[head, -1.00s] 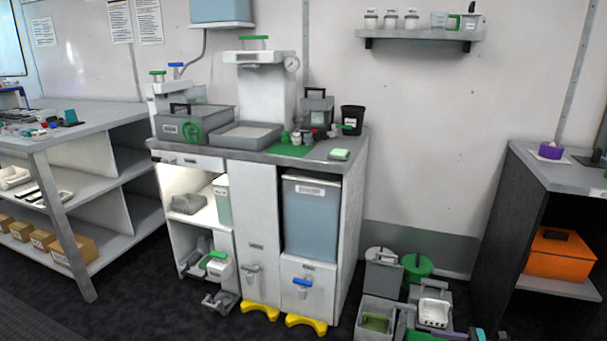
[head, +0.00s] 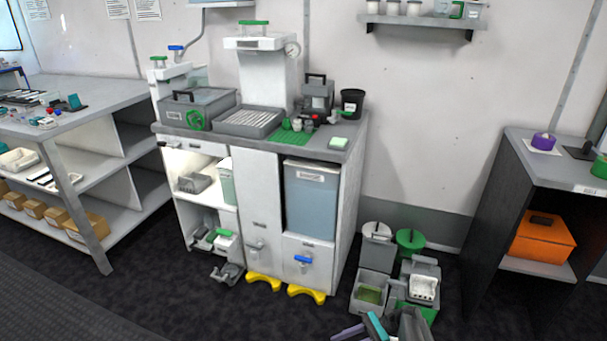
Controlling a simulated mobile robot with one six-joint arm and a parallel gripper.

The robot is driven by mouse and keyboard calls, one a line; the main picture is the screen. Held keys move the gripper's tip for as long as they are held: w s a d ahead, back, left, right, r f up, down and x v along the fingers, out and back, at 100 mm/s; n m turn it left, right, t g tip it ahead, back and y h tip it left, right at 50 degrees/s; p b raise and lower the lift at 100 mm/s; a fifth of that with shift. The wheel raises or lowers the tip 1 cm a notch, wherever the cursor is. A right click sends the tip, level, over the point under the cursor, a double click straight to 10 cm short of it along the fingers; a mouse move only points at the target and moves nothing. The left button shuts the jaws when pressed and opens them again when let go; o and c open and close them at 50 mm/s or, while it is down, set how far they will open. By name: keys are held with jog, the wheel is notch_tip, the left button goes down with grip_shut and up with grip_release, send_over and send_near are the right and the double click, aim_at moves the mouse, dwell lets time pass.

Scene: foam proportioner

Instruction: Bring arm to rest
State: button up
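What looks like my gripper (head: 378,326) shows at the bottom edge of the head view, right of centre, as grey, teal and purple parts. It is cut off by the frame, so I cannot tell how far its fingers are apart or whether anything is between them. It appears over the dark floor in front of the grey bins. The white foam proportioner cabinet (head: 255,190) stands upright in the middle, with a blue-grey tank (head: 311,212) in its right bay.
Grey bins (head: 373,285) and a green-lidded container (head: 410,242) stand on the floor right of the cabinet. A shelf bench (head: 95,95) is at left. A dark shelf unit (head: 484,215) with an orange box (head: 541,240) is at right. Floor at front left is clear.

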jog(key=s+a+r+n+g+h+p, duration=0.1)
jog(key=s+a+n+g+h+p, duration=0.2)
jog(key=s, duration=0.7)
jog(key=s+a+r+n+g+h+p, duration=0.1)
jog(key=s+a+n+h+p, duration=0.25)
jog(key=s, duration=0.65)
jog(key=s+d+n+t+h+p, duration=0.2)
jog(key=s+d+n+h, duration=0.5)
jog(key=d+n, duration=0.3)
jog(key=shift+s+f+t+h, duration=0.15)
jog(key=shift+f+t+h, duration=0.15)
jog(key=shift+h, duration=0.45)
